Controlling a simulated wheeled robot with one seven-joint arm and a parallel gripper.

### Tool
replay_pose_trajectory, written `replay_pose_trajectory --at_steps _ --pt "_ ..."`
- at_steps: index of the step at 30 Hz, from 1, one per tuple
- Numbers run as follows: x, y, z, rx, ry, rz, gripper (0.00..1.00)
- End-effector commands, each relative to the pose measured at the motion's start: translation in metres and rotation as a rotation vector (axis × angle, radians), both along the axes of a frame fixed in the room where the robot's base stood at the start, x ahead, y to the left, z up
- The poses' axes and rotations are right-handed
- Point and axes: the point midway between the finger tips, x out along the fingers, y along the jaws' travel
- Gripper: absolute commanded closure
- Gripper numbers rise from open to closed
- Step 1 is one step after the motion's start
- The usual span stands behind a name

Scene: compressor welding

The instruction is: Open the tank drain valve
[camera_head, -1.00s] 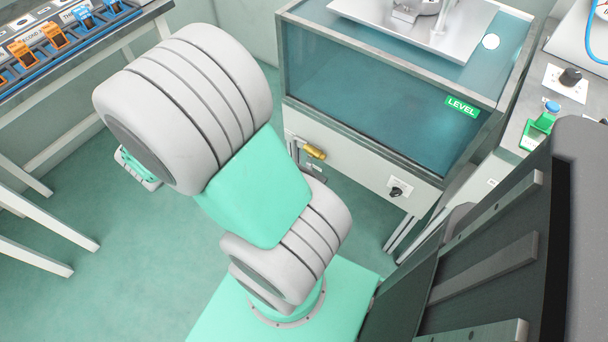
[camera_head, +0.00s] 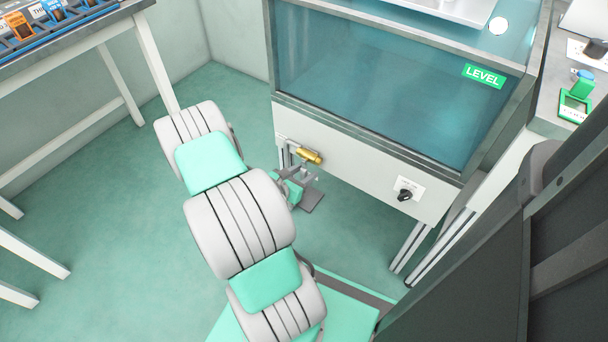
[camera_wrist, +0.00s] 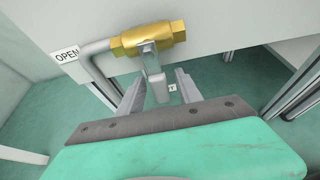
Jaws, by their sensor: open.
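The tank drain valve (camera_wrist: 148,38) is a brass body on a grey pipe, on the white panel below the tank. In the head view the brass valve (camera_head: 310,156) shows at the lower left of that panel. Its grey lever handle (camera_wrist: 155,75) hangs down from the brass body. My gripper (camera_wrist: 160,88) is open, with one finger on each side of the lever's lower part. I cannot tell whether the fingers touch it. In the head view my gripper (camera_head: 296,183) is just below the valve, partly hidden by my arm.
The glass-walled tank (camera_head: 370,80) stands above, with a green LEVEL sign (camera_head: 483,76). A black knob (camera_head: 405,195) sits right of the valve. Table legs stand at left; the floor between is clear.

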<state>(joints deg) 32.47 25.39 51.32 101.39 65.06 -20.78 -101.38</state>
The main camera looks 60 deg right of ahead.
Motion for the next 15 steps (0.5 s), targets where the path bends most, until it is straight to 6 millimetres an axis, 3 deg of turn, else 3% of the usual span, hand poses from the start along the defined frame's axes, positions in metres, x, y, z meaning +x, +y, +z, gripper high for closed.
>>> replay_pose_trajectory --at_steps 5,15 --pt "0.0002 0.0003 0.0006 0.000 0.000 0.000 0.59" --pt "0.0003 0.0005 0.0005 0.001 -0.001 0.000 0.87"
